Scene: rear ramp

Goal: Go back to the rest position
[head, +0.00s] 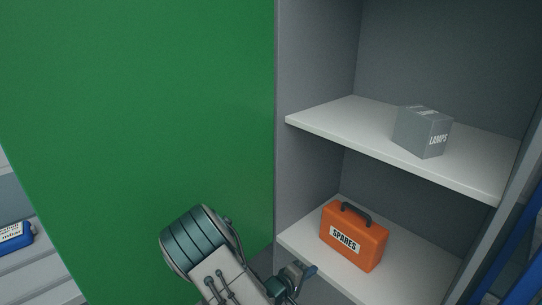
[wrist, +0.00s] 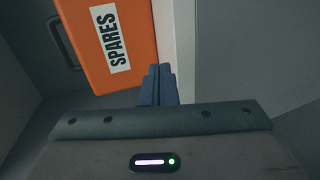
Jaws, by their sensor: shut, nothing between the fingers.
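My gripper (wrist: 159,84) shows in the wrist view with its two dark fingers pressed together and nothing between them. In the head view my arm rises from the bottom edge, in front of the cabinet; the fingertips are hard to make out there. An orange case labelled SPARES (head: 354,237) stands upright on the lower shelf, its dark handle on top. The case also shows in the wrist view (wrist: 128,72), just beyond the fingers and up to the left. I cannot tell from the picture how large the gap is.
A grey box labelled LAMPS (head: 422,131) sits on the upper shelf (head: 330,118). A blue item (head: 14,235) lies at far left. Blue uprights stand at the right edge. The lower shelf (head: 415,265) is bare right of the case.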

